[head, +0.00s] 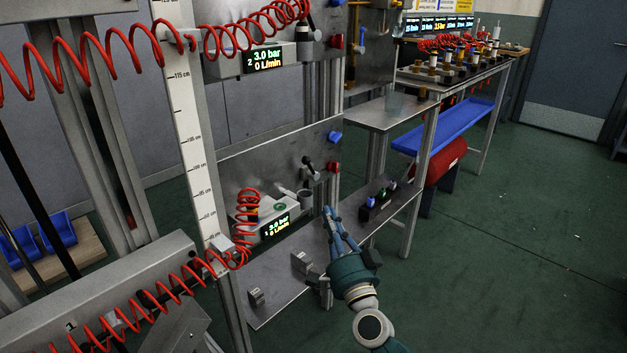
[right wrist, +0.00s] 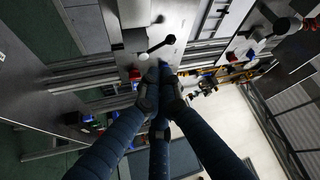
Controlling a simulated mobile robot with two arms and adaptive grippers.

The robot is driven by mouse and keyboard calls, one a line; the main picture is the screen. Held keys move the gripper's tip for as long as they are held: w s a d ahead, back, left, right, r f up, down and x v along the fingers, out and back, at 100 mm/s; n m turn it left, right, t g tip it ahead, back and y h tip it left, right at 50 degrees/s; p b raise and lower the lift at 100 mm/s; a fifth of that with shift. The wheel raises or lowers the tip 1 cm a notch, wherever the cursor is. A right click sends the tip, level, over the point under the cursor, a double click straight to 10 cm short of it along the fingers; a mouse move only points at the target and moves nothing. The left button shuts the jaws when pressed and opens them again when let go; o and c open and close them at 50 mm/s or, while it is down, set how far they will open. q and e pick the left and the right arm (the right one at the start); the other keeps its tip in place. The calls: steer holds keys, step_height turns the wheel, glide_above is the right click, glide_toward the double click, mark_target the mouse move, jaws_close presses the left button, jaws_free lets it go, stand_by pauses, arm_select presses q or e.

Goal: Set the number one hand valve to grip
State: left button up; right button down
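A lower grey panel (head: 275,160) carries a hand valve with a black ball-ended lever (head: 309,167). A similar valve (head: 308,24) sits on the upper panel, beside a display marked 2. No valve position label is readable. My right gripper (head: 328,212) is below and slightly right of the lower valve, with its blue fingers drawn together and nothing seen between them. In the right wrist view the fingertips (right wrist: 160,80) converge just short of a black lever with a ball knob (right wrist: 170,39); there appears to be a gap between them. My left gripper is not in view.
A lower display (head: 276,227) reads 3.0 bar. Red coiled hoses (head: 246,215) hang at the left of the panel. A red knob (head: 333,167) and blue knob (head: 334,137) sit at its right edge. A metal shelf (head: 265,283) lies below. The green floor at right is clear.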

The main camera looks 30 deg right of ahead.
glide_toward(311, 168)
steer(key=w, duration=0.2)
steer(key=x, duration=0.3)
steer(key=shift+w+d+r+b, duration=0.2)
steer(key=shift+w+r+b, duration=0.1)
steer(key=shift+r+b, duration=0.1)
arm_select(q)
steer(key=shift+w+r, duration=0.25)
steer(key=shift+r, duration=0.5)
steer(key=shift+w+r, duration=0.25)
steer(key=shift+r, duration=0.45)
arm_select(e)
steer(key=shift+w+d+r, duration=0.1)
steer(key=shift+w+r, duration=0.1)
steer(key=shift+w, duration=0.4)
